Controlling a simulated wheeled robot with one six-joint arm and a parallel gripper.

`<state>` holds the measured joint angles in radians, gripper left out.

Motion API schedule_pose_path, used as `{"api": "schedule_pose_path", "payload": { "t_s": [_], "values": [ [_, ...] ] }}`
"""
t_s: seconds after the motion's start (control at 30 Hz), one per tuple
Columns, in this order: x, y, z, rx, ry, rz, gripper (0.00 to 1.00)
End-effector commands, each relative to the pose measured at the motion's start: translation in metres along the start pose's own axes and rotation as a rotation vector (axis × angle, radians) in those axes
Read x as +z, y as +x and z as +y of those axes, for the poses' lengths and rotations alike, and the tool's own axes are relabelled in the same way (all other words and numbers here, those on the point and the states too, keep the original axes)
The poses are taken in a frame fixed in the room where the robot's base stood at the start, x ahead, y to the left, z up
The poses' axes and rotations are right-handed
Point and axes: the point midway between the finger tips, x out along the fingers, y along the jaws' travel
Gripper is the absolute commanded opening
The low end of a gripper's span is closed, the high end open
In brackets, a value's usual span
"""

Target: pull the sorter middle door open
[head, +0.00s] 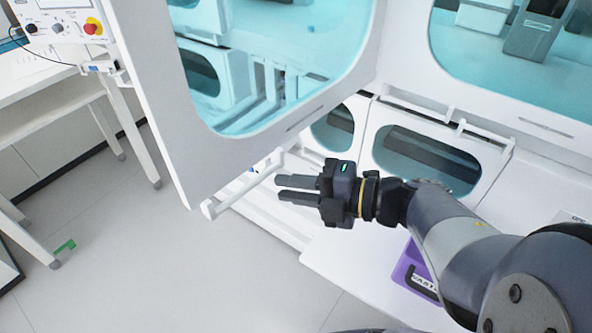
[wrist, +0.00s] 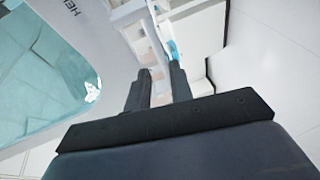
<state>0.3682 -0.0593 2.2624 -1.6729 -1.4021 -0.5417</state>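A large white-framed door (head: 157,95) with a teal window stands swung out from the sorter in the left half of the head view. I take it for the middle door. Its frame also fills the left of the wrist view (wrist: 95,35). A white bar handle (head: 242,186) runs near its lower edge. My gripper (head: 279,188) points left, just right of the bar and below the door's lower edge. Its two dark fingers are apart with nothing between them, as the wrist view (wrist: 160,72) also shows. I see no contact with the bar.
Another white panel with a teal window (head: 515,65) stands at the upper right, with white bar handles below it. Lower windows (head: 425,155) sit behind my arm. A purple item (head: 412,270) lies on the white surface below.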

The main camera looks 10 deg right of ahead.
Motion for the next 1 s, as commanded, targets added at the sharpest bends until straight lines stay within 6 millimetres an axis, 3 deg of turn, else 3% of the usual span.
{"api": "schedule_pose_path", "payload": {
  "t_s": [0.37,0.77,1.0],
  "values": [
    [-0.001,-0.012,0.000,0.000,0.001,0.001,0.22],
    [0.000,-0.011,0.000,0.000,0.001,0.001,0.22],
    [-0.001,-0.001,0.000,0.001,0.000,0.004,0.22]
  ]
}}
